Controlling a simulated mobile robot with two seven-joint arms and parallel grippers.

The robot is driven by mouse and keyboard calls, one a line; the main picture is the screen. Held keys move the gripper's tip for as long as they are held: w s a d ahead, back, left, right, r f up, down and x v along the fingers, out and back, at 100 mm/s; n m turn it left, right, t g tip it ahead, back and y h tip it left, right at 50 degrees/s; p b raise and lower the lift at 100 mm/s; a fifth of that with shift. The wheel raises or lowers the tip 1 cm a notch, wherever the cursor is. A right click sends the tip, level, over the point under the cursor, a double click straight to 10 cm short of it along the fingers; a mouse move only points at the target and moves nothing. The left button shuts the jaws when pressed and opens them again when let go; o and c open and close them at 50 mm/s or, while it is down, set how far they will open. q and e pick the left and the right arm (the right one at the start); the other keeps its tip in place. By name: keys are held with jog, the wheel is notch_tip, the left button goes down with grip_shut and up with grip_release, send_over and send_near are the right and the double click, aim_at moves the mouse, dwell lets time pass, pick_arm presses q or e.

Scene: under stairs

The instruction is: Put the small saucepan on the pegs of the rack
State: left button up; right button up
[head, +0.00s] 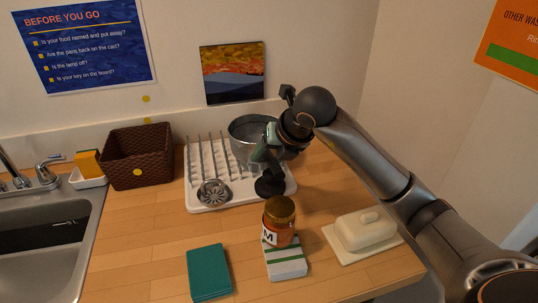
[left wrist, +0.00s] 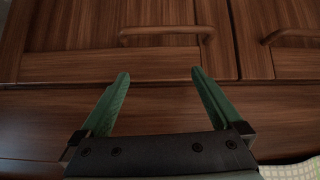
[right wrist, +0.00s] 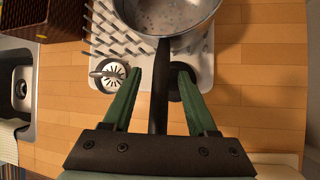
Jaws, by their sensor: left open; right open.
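The small saucepan (head: 250,127) is a grey metal pan at the right rear of the white peg rack (head: 205,203). In the right wrist view the saucepan (right wrist: 170,18) shows at the top, over the rack's pegs (right wrist: 112,30). Its dark handle (right wrist: 158,85) runs down between the fingers of my right gripper (right wrist: 158,85). The right gripper is open, with a finger on each side of the handle and gaps visible. In the head view the right gripper (head: 268,150) partly hides the pan. My left gripper (left wrist: 160,85) is open and empty before wooden cabinet fronts.
A metal strainer-like item (head: 213,192) lies at the rack's front left. A brown basket (head: 138,158) and the sink (head: 45,240) are left. A jar (head: 279,220), a striped box (head: 285,262), a teal book (head: 208,272) and a butter dish (head: 360,232) stand in front.

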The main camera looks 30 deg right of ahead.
jog(key=v, duration=1.2)
